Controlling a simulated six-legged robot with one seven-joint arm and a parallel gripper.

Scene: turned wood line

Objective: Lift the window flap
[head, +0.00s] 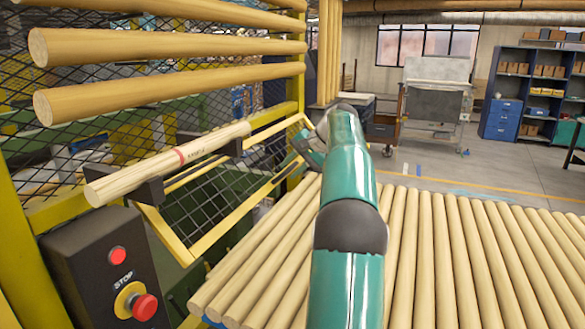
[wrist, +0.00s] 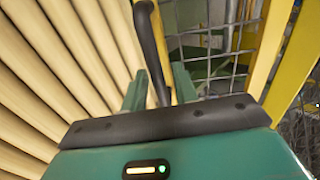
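The window flap (head: 184,249) is a yellow-framed black mesh panel in the yellow guard fence, left of centre in the head view. It slants out from the fence. Its yellow frame (wrist: 268,48) and mesh also show at the right of the wrist view. A black bar handle (wrist: 150,35) comes down from the top of the wrist view, between my gripper's two green fingers (wrist: 160,85). In the head view my gripper (head: 305,143) is beside the flap's far right end, mostly behind my arm.
A control box with a red stop button (head: 144,307) stands at the front left. A marked wooden rod (head: 165,165) rests on black brackets above the flap. Thick poles (head: 165,88) cross the fence. A bed of round poles (head: 445,255) fills the lower right.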

